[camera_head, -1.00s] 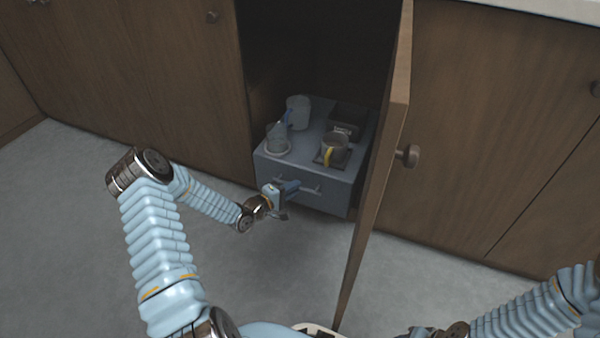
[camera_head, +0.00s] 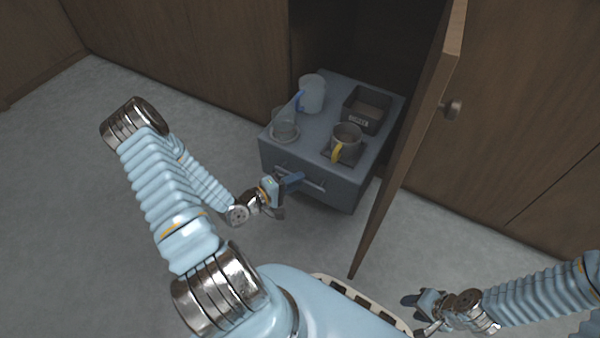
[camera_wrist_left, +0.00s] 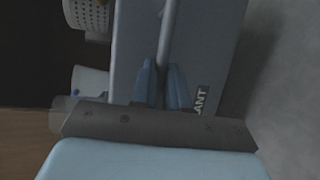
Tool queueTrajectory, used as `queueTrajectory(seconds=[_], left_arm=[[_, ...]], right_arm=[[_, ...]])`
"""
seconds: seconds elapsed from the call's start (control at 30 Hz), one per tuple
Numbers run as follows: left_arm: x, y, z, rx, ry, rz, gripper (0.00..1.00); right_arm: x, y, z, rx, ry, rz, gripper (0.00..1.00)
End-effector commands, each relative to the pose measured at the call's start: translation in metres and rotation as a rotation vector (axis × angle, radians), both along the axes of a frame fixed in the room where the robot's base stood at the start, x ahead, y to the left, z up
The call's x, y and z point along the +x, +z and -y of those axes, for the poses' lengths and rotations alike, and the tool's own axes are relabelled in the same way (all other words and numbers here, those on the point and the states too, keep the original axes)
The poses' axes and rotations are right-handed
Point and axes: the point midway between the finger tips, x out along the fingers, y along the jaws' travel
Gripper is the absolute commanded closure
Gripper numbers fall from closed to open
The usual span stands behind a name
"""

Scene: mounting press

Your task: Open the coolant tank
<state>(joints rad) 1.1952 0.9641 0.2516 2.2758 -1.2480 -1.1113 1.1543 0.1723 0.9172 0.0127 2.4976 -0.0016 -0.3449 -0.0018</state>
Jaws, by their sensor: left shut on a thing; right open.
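The coolant tank (camera_head: 332,185) is a grey-blue drawer-like box standing out of the open cabinet. A bar handle (camera_head: 315,186) crosses its front. In the left wrist view the tank's front (camera_wrist_left: 215,40) carries a dark label ending in "ANT", partly hidden by my gripper. My left gripper (camera_head: 286,189) is shut on the handle; its two blue fingers (camera_wrist_left: 162,84) lie on either side of the bar (camera_wrist_left: 168,30). My right gripper (camera_head: 415,314) is open and empty near the bottom of the head view, away from the tank.
On the tank's top stand a white mug (camera_head: 312,92), a clear glass (camera_head: 284,123) on a saucer, a grey mug (camera_head: 347,136) with a yellow handle, and a black bin (camera_head: 367,108). The open cabinet door (camera_head: 410,150) stands close on the right. The floor (camera_head: 80,200) at left is clear.

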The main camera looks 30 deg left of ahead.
Motion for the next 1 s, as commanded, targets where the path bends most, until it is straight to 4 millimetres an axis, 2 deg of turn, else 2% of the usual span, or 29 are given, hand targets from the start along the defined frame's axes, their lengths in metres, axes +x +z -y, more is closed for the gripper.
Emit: queueTrajectory(seconds=[0.4,0.43,0.57,0.6,0.87,1.0], left_arm=[[-0.003,0.0,0.001,0.0,-0.003,-0.001,1.0],[-0.003,0.0,0.001,-0.001,-0.003,-0.001,0.82],[-0.003,0.0,0.001,0.0,-0.002,-0.001,0.62],[-0.003,0.0,0.001,0.0,-0.002,-0.001,0.6],[-0.003,0.0,0.0,0.0,-0.001,-0.001,0.6],[-0.015,0.002,-0.005,0.001,0.001,-0.002,0.6]], right_arm=[[0.0,0.0,0.0,0.0,0.0,0.0,0.57],[0.0,0.0,0.0,0.0,0.0,0.0,0.57],[0.0,0.0,0.0,0.0,0.0,0.0,0.57],[0.0,0.0,0.0,0.0,0.0,0.0,0.57],[0.0,0.0,0.0,0.0,0.0,0.0,0.57],[0.0,0.003,0.0,0.0,0.0,0.0,0.57]])
